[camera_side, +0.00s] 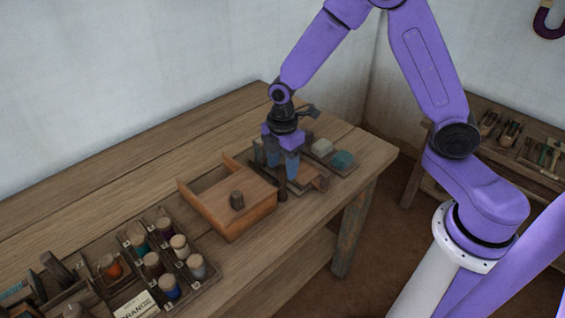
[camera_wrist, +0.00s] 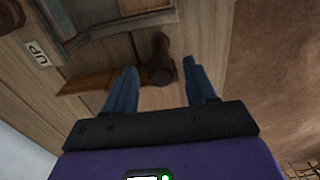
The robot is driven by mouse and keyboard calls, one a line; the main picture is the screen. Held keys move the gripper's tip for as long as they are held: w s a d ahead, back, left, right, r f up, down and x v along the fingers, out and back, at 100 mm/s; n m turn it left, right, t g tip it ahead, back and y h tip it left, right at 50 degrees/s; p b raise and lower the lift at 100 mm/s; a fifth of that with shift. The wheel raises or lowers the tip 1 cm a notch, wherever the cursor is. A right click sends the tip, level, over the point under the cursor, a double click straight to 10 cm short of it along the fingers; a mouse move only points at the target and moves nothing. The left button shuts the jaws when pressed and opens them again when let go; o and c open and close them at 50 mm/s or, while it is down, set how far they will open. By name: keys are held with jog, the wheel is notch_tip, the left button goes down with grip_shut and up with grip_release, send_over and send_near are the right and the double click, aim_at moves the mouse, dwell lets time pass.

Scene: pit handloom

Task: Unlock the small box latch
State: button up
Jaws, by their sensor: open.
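My gripper (camera_side: 282,168) is open over the right part of the workbench, just right of a small wooden box (camera_side: 248,218) with a dark knob on its lid. In the wrist view my gripper's two blue fingers (camera_wrist: 160,88) stand apart, with a dark brown turned peg (camera_wrist: 160,62) showing between and beyond them. The fingers do not visibly touch it. A reddish-brown wooden bar (camera_wrist: 88,83) lies left of the peg. The peg and bar look like the latch, but I cannot tell for sure. A label reading "UP" (camera_wrist: 37,53) lies farther left.
A tray with a teal ball (camera_side: 343,159) and a pale lump sits behind and right of my gripper. A compartment tray of several spools (camera_side: 170,258) stands at the front left. The bench's right edge (camera_side: 385,160) is close to my gripper. The bench's back left is clear.

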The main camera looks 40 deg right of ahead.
grip_shut()
jog(key=shift+m, duration=0.3)
jog(key=m, duration=0.8)
jog(key=shift+s, duration=0.1)
jog(key=m, duration=0.4)
jog(key=shift+a+m, duration=0.1)
jog(key=shift+m, duration=0.2)
jog(key=m, duration=0.4)
jog(key=shift+m, duration=0.3)
